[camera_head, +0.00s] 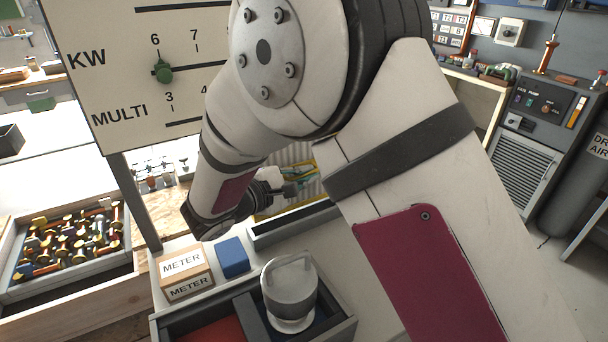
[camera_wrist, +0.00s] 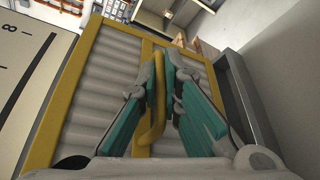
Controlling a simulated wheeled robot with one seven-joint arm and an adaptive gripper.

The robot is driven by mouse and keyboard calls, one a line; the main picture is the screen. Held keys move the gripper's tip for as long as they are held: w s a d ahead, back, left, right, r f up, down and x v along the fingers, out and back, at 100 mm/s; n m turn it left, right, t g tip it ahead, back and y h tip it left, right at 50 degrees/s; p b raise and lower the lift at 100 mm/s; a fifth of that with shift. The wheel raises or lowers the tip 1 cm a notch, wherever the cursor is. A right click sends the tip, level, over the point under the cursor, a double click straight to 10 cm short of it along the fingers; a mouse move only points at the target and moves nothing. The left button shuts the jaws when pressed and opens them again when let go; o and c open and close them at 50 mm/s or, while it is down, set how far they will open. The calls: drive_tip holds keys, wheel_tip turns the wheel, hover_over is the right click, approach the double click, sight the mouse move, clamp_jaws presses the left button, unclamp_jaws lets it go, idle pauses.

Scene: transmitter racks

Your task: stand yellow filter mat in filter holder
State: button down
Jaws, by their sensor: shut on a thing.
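The yellow filter mat (camera_wrist: 95,85) has a yellow frame, grey corrugated panels and a yellow handle bar along its middle. My gripper (camera_wrist: 158,75), with teal finger pads, is shut on this bar in the wrist view. In the head view, the mat (camera_head: 291,155) shows partly behind my arm, with my gripper (camera_head: 290,187) at its face. A dark, long trough (camera_head: 292,226) on the white bench top looks like the filter holder; my arm hides its right end. A dark grey channel (camera_wrist: 243,95) runs right of the mat in the wrist view; contact between them is unclear.
A METER box (camera_head: 184,271), a blue block (camera_head: 233,257) and a divided dark tray (camera_head: 345,328) holding a grey-white cup-like part (camera_head: 290,290) stand in front. A large meter panel (camera_head: 130,60) rises on the left. A crate of valves (camera_head: 70,245) is far left.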

drive_tip(key=shift+f, duration=0.2)
drive_tip(key=shift+f+b, duration=0.35)
drive_tip(key=shift+b, duration=0.1)
drive_tip(key=shift+f, duration=0.15)
drive_tip(key=c, duration=1.8)
unclamp_jaws()
drive_tip(key=shift+o, duration=0.2)
